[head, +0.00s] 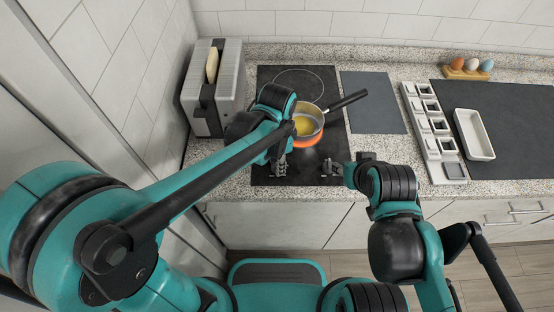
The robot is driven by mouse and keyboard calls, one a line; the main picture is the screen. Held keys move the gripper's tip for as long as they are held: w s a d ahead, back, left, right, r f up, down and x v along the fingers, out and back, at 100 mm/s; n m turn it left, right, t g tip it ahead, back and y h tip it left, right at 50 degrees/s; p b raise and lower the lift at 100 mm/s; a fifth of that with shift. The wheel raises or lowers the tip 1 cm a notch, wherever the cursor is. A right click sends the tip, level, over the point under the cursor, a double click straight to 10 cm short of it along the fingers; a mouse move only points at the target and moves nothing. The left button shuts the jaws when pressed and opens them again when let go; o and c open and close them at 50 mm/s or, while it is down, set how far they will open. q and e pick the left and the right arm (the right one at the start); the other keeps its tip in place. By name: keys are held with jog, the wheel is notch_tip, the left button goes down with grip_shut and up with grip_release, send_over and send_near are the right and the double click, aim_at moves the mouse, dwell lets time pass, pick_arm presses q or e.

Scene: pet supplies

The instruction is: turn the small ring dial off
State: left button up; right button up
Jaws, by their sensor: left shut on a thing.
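A black hob (262,135) is set into the speckled counter. A saucepan (317,112) with yellow contents stands on its front ring (308,142), which glows orange. The pan's black handle points to the upper right. My left gripper (281,168) reaches down to the hob's front edge, left of the glowing ring. It is shut on a small dial there, which the fingers mostly hide; I cannot read its setting.
A toaster (228,85) with bread stands left of the hob. The back ring (298,82) is bare. A dark board (373,102) lies to the right, then a pale row of small compartments (428,128), a white tray (473,135) on a dark mat (522,135), and an egg holder (467,74).

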pick_arm(q)
jog(key=n+p, duration=0.1)
jog(key=n, duration=0.3)
jog(key=shift+n, duration=0.3)
jog(key=n, duration=0.4)
jog(key=shift+n+p, duration=0.3)
jog(key=o, duration=1.1)
jog(key=shift+o, duration=0.2)
notch_tip(320, 180, up, 12)
